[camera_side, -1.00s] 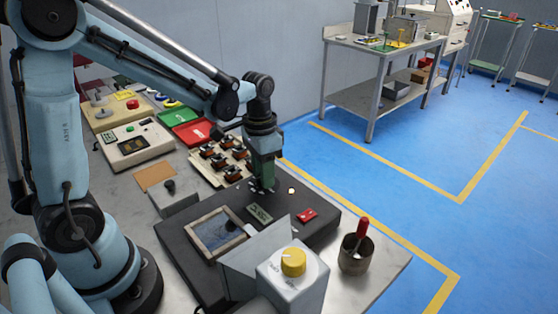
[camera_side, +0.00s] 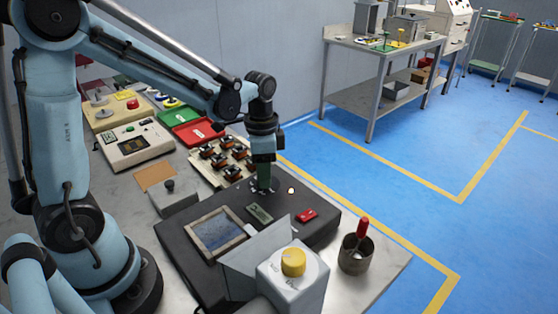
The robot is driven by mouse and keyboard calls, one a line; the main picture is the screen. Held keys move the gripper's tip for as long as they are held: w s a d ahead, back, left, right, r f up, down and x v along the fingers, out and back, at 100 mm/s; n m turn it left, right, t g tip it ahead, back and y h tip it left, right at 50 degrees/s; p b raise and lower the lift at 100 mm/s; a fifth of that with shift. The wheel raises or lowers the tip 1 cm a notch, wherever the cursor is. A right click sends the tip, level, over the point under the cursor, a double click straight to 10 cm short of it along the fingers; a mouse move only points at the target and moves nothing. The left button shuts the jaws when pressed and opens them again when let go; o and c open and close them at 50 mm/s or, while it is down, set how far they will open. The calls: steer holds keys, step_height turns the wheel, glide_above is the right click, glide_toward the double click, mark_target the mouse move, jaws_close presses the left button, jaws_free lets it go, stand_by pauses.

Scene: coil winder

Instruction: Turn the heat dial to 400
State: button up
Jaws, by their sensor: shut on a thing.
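My gripper (camera_side: 263,188) points straight down at the back of the black sloping unit (camera_side: 180,245). Its jaws are shut low over the panel, on what appears to be the heat dial. The jaws hide the dial, so its pointer and setting cannot be read. Small white marks (camera_side: 277,192) show on the panel around the fingertips. A small lit lamp (camera_side: 291,190) is just right of them. The unit also carries a framed screen (camera_side: 215,234), a grey-green label or display (camera_side: 260,213) and a red switch (camera_side: 306,215).
A grey box with a yellow knob (camera_side: 293,262) stands in front. A metal cup (camera_side: 356,254) with a red-handled tool is at right. Red and green trays (camera_side: 198,132) lie farther back.

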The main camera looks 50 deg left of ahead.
steer(key=o, duration=1.1)
steer(key=shift+c, duration=0.2)
steer(key=shift+r, duration=0.1)
step_height(320, 180, up, 12)
steer(key=shift+w+a, duration=0.15)
steer(key=shift+a, duration=0.1)
steer(key=s+d+f+n+t, duration=0.2)
steer(key=s+f+n+t, duration=0.2)
steer(key=s+n+t, duration=0.2)
steer(key=shift+s+d+n+t+y, duration=0.3)
steer(key=shift+s+d+n+t, duration=0.1)
steer(key=shift+t, duration=0.4)
